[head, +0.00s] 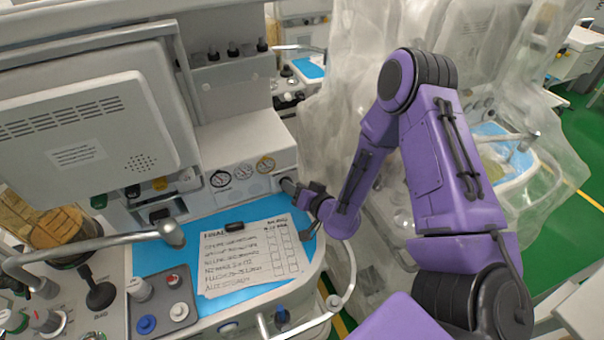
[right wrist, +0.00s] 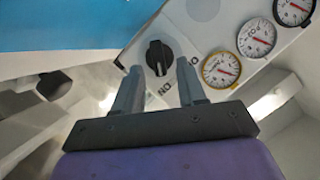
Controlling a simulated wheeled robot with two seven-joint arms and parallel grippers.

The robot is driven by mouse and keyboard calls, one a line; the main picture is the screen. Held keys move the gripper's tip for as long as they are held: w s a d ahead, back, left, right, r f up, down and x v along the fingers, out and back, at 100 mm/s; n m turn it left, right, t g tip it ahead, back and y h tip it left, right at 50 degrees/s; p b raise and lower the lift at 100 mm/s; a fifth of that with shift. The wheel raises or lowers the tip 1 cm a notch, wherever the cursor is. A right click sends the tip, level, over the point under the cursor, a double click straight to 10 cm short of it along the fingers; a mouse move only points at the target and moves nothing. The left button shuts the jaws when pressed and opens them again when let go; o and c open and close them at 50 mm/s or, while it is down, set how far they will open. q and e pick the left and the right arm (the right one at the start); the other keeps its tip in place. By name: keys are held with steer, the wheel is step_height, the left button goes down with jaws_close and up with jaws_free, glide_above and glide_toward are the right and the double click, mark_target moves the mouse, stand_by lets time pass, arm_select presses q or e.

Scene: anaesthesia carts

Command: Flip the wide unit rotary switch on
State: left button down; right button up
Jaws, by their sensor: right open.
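The rotary switch (right wrist: 158,57) is a black knob on the white front panel of the wide unit (head: 245,160), with printed lettering beside it. It shows in the right wrist view, near the top middle. My right gripper (head: 291,187) is at the right end of the gauge panel in the head view and hides the switch there. In the right wrist view my right gripper (right wrist: 159,75) is open, its two fingers apart, with the knob between and just beyond the tips. I cannot tell whether the fingers touch it. My left gripper is not in view.
Several round gauges (head: 243,171) sit beside the switch. A blue worktop (head: 150,258) with a paper checklist (head: 248,257) lies below. A metal rail (head: 345,285) curves around the worktop's right corner. A plastic-covered machine (head: 350,120) stands to the right, behind my right arm.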

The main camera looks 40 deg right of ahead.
steer(key=v, duration=0.9)
steer(key=shift+r, duration=0.1)
steer(key=shift+s, duration=0.2)
steer(key=shift+d, duration=0.1)
